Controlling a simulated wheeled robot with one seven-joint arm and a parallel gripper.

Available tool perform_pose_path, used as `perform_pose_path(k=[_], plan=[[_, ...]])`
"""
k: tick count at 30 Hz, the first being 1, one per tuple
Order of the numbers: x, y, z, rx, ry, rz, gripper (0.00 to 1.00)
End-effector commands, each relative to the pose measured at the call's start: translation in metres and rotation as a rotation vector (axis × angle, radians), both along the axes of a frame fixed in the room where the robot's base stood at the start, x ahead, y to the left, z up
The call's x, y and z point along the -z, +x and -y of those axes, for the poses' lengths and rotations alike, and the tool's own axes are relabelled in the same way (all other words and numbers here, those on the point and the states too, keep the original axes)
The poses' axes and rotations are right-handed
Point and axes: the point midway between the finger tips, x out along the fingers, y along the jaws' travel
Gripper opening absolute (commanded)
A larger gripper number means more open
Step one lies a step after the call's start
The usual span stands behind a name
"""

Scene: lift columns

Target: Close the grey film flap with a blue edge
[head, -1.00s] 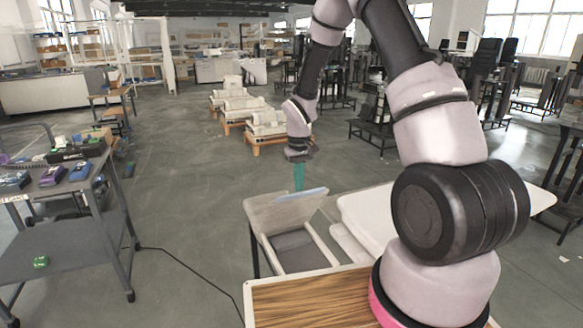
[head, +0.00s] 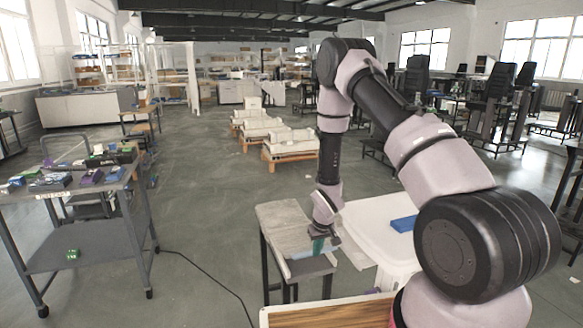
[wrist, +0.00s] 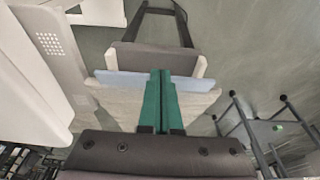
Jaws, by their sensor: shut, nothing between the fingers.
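The grey film flap (head: 281,222) lies low over the small stand in the head view, close to level. Its light blue edge (head: 302,252) is at the near side. In the wrist view the blue edge (wrist: 115,78) runs across beyond the grey film (wrist: 112,103). My gripper (head: 319,247) is shut and empty, with its green fingers pointing down at the blue edge. The fingers (wrist: 160,78) overlap the edge in the wrist view. They look to be touching it or very close. The space under the flap is mostly hidden.
A white table (head: 365,225) with a blue block (head: 403,224) stands right of the flap. A wooden-topped surface (head: 330,315) is in front. A grey cart (head: 80,190) with several small items is at the left. Floor between cart and stand is open, with a cable.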

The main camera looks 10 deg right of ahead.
Motion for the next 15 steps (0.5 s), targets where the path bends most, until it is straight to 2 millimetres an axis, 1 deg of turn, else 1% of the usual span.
perform_pose_path(k=[1, 9, 15], plan=[[0.011, -0.003, 0.001, 0.0, 0.0, 0.005, 0.0], [0.055, -0.007, 0.001, 0.0, 0.001, 0.004, 0.0], [0.076, -0.008, 0.002, 0.0, 0.001, 0.006, 0.0]])
